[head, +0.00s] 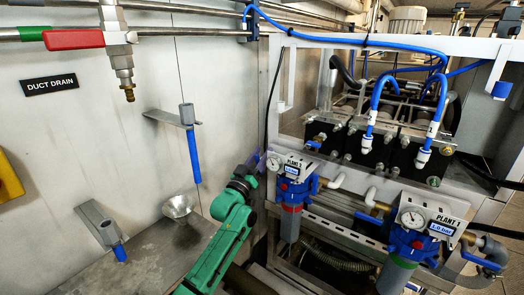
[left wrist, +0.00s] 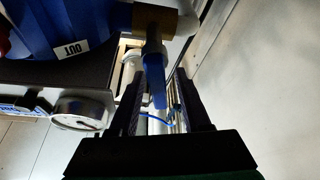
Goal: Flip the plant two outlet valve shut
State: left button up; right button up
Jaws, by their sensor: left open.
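The plant two unit (head: 291,190) has a blue filter head, a round gauge and a "PLANT 2" plate. In the left wrist view its blue housing (left wrist: 98,22) carries an "OUT" label (left wrist: 71,47). Beside that label, a blue lever (left wrist: 155,78), the outlet valve handle, hangs from a brass fitting (left wrist: 178,22). My left gripper (head: 253,166) is at the unit's left side in the head view. In the left wrist view its black fingers (left wrist: 159,92) are open, with the lever's free end between their tips. I cannot tell whether they touch it. My right gripper is not in view.
The plant one unit (head: 408,240) stands to the right. A gauge (left wrist: 82,112) sits close to my left finger in the wrist view. The grey wall at left carries a "DUCT DRAIN" label (head: 51,85), a red-handled valve (head: 75,39) and blue-handled brackets (head: 194,158).

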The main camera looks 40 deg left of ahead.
pick_arm(q)
jog(key=shift+w+r, duration=0.1)
jog(key=shift+w, duration=0.3)
grip_shut()
jog(key=m+h+b, duration=0.1)
jog(key=m, duration=0.1)
jog(key=d+m+h+b, duration=0.1)
jog(key=m, duration=0.1)
jog(key=shift+d+b, duration=0.1)
jog(key=shift+b, duration=0.25)
jog(key=shift+d+m+h, duration=0.15)
jog(key=shift+m+h, duration=0.25)
grip_release()
jog(key=shift+r, duration=0.1)
